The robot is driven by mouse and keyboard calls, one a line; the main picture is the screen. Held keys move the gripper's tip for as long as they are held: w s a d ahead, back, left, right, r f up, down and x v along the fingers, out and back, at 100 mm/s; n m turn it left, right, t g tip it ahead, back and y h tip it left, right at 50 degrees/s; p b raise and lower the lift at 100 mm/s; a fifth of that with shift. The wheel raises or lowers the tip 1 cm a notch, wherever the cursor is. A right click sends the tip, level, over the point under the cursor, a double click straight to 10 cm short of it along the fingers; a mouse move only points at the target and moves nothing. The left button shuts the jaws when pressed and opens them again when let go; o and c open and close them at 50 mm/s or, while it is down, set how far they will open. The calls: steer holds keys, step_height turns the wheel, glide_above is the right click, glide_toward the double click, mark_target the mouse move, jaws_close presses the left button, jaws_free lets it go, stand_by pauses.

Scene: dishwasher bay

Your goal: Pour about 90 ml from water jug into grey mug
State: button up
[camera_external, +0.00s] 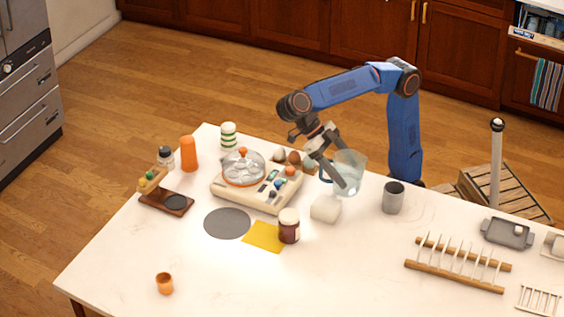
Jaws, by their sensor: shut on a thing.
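The water jug (350,172) is clear, pale blue glass with a dark blue handle on its left. My gripper (342,182) is shut on the jug, with its fingers in front of the glass. The jug looks roughly upright near the far edge of the white worktop; I cannot tell whether it touches the surface. The water level in it is not clear. The grey mug (393,198) stands upright on the worktop, to the right of the jug and apart from it. What is inside the mug is too dark to tell.
A white block (325,209) lies just in front of the jug. A cream appliance with a glass dome (243,168) and a brown jar (289,226) stand to the left. A wooden rack (455,270) lies to the right. The front middle of the worktop (330,280) is clear.

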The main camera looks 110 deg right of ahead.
mark_target(357, 171)
steer(key=shift+s+r, duration=0.1)
steer(key=shift+s, duration=0.1)
steer(key=shift+s+a+r+t+h, duration=0.2)
steer(key=shift+s+r+t+h, duration=0.15)
steer(key=shift+t, duration=0.45)
steer(key=shift+s+a+f+n+t+h, duration=0.2)
steer(key=shift+s+f+n+t+h, duration=0.25)
steer(key=shift+t, duration=0.45)
steer(key=shift+s+a+f+t+h, duration=0.1)
steer(key=shift+s+a+t+h, duration=0.2)
steer(key=shift+s+t, duration=0.45)
steer(key=shift+s+a+f+n+t+h+p, duration=0.15)
steer(key=shift+s+f+t+h, duration=0.15)
steer(key=shift+t, duration=0.45)
steer(key=shift+s+a+f+n+t+h+p, duration=0.15)
steer(key=shift+s+t+h, duration=0.2)
steer(key=shift+t, duration=0.4)
steer(key=shift+s+a+f+n+t+h+p, duration=0.15)
steer(key=shift+s+f+t+h, duration=0.15)
steer(key=shift+t, duration=0.45)
steer(key=shift+s+a+r+t+h+p, duration=0.1)
steer(key=shift+s+r+t+h+p, duration=0.2)
steer(key=shift+r+t+p, duration=0.35)
steer(key=shift+s+r+t+h+p, duration=0.25)
steer(key=shift+r+t+p, duration=0.15)
steer(key=shift+t+p, duration=0.45)
steer(key=shift+s+a+r+n+t+p, duration=0.35)
steer(key=shift+s+t+p, duration=0.2)
steer(key=shift+t+p, duration=0.15)
